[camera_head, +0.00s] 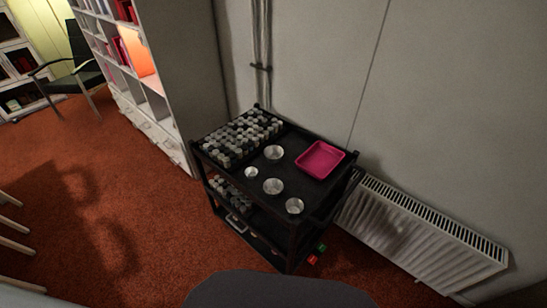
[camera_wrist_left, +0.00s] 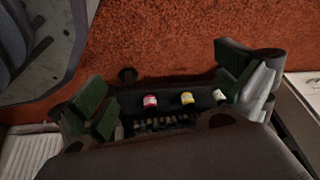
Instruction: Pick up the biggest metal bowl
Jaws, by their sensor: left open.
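My right gripper is in neither view.
A white radiator (camera_head: 420,235) is right of the cart, and a bookshelf (camera_head: 165,110) is behind left. Red carpet (camera_head: 110,210) is open at left.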

